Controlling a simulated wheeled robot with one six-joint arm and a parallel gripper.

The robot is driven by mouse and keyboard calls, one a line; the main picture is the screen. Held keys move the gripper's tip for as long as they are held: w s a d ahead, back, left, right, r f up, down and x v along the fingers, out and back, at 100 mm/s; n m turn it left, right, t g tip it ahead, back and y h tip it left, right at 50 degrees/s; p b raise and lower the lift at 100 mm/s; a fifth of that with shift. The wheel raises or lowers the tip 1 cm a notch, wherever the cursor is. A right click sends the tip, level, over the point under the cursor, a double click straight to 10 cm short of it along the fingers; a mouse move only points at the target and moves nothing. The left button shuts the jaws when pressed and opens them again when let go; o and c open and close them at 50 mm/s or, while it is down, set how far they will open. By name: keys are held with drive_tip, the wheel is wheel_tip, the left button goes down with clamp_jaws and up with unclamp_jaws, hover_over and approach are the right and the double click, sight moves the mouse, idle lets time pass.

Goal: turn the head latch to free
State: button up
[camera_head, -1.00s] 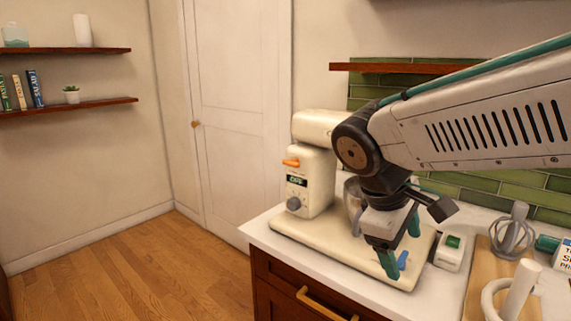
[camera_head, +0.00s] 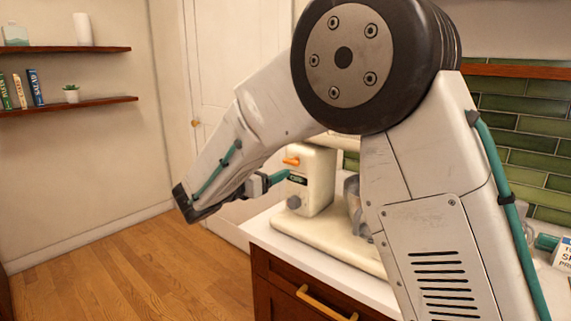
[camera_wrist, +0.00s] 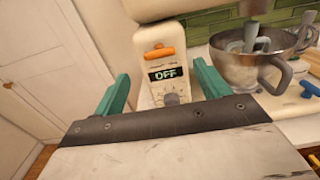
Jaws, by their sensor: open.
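The cream stand mixer (camera_head: 315,180) stands on the counter with its control face toward my gripper. Its head latch, an orange lever (camera_wrist: 159,53), lies about level above a dark display reading OFF (camera_wrist: 167,73); the latch also shows in the head view (camera_head: 291,161). A grey knob (camera_wrist: 172,99) sits below the display. My gripper (camera_wrist: 160,78) is open and empty, its teal fingers either side of the control face in the wrist view. In the head view my gripper (camera_head: 276,178) is left of the mixer, just below the latch's height. No contact with the latch shows.
A steel bowl (camera_wrist: 250,65) is under the mixer head, with a blue lever (camera_wrist: 310,89) on the base beside it. The counter's front edge and wooden drawers (camera_head: 300,285) are below. Open floor (camera_head: 120,270) lies left.

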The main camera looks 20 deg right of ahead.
sight(289, 161)
drive_tip(key=x, duration=0.7)
drive_tip(key=shift+w+d, duration=0.2)
drive_tip(key=shift+w, duration=0.1)
drive_tip(key=c, duration=1)
